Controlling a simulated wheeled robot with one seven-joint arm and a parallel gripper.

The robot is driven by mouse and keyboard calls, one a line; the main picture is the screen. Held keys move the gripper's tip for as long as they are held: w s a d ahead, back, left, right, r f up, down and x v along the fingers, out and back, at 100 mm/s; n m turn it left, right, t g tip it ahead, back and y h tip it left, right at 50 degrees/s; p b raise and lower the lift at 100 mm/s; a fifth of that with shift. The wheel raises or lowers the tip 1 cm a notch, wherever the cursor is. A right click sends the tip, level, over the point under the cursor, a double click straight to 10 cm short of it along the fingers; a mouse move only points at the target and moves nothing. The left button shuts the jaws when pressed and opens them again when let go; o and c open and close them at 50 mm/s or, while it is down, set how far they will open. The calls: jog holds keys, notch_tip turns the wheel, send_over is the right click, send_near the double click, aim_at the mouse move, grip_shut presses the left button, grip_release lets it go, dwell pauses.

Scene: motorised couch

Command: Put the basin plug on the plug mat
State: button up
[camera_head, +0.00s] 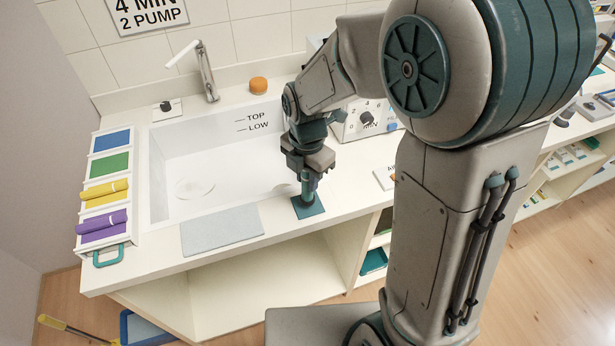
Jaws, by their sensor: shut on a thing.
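My gripper (309,174) points down over the front edge of the counter, just right of the basin. It is shut on a teal upright piece, which I take to be the basin plug (308,188). A dark teal square mat (315,211), which looks like the plug mat, lies flat on the counter directly below. The plug's lower end is over the mat and seems to touch it or nearly so. Its top is hidden between the fingers.
The white basin (190,165) lies to the left, with a tap (207,75) behind it. A grey cloth (220,229) lies at its front edge. A rack with coloured rolls (104,193) stands at the far left. A dial box (365,120) stands behind my gripper.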

jog(key=shift+f, duration=0.75)
jog(key=shift+f, duration=0.2)
jog(key=o, duration=1)
jog(key=shift+r, duration=0.15)
